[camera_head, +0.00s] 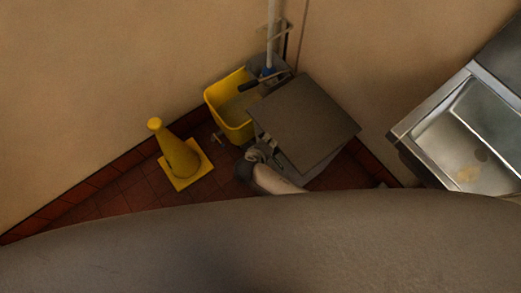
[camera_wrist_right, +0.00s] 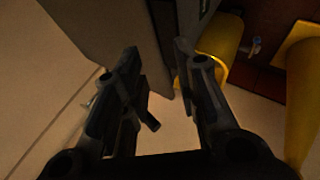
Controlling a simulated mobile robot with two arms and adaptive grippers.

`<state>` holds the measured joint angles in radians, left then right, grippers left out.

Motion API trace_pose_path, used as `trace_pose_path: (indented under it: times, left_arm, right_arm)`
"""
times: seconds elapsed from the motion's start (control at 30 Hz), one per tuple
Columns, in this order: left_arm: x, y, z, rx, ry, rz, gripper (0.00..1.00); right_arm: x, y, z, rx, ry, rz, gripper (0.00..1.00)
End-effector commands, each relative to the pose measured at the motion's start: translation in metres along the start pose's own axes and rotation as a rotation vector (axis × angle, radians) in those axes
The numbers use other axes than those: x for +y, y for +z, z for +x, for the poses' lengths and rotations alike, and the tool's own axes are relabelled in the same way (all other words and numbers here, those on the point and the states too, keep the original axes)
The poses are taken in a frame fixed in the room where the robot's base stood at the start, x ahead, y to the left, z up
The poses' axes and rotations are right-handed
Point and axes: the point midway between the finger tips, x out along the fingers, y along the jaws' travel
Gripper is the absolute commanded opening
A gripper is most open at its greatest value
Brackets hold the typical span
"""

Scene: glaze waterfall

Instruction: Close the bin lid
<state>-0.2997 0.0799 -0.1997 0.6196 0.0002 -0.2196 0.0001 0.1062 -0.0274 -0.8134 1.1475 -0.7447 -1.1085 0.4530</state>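The bin (camera_head: 300,160) is a grey box in the corner, mostly hidden under its lid. The lid (camera_head: 305,120) is a flat, dark grey square panel seen from above; its exact angle is hard to tell. My right gripper (camera_head: 256,153) is beside the bin's left side, below the lid's left edge. In the right wrist view my right gripper (camera_wrist_right: 158,50) has its two fingers apart, with nothing visibly held. A grey panel of the bin (camera_wrist_right: 95,35) rises behind the left finger; contact cannot be told. My left gripper is not in view.
A yellow mop bucket (camera_head: 224,105) with an upright mop handle (camera_head: 271,30) stands against the bin's left. A yellow cone (camera_head: 177,153) is on the red tile floor further left. A steel sink (camera_head: 465,130) is at the right. Walls close in behind.

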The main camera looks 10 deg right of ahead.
Motion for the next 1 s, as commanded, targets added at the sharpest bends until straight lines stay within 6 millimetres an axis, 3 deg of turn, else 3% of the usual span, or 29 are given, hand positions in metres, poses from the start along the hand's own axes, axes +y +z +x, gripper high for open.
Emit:
trace_pose_path:
  times: [0.5, 0.7, 1.0]
  left_arm:
    - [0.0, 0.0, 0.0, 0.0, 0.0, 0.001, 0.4]
    - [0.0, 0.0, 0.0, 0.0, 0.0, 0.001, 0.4]
    - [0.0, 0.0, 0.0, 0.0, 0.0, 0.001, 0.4]
  right_arm:
    - [-0.001, 0.001, -0.079, 0.0, -0.002, 0.002, 0.28]
    - [0.0, 0.0, -0.09, 0.0, 0.0, 0.002, 0.28]
    - [0.0, 0.0, -0.09, -0.001, 0.0, 0.002, 0.28]
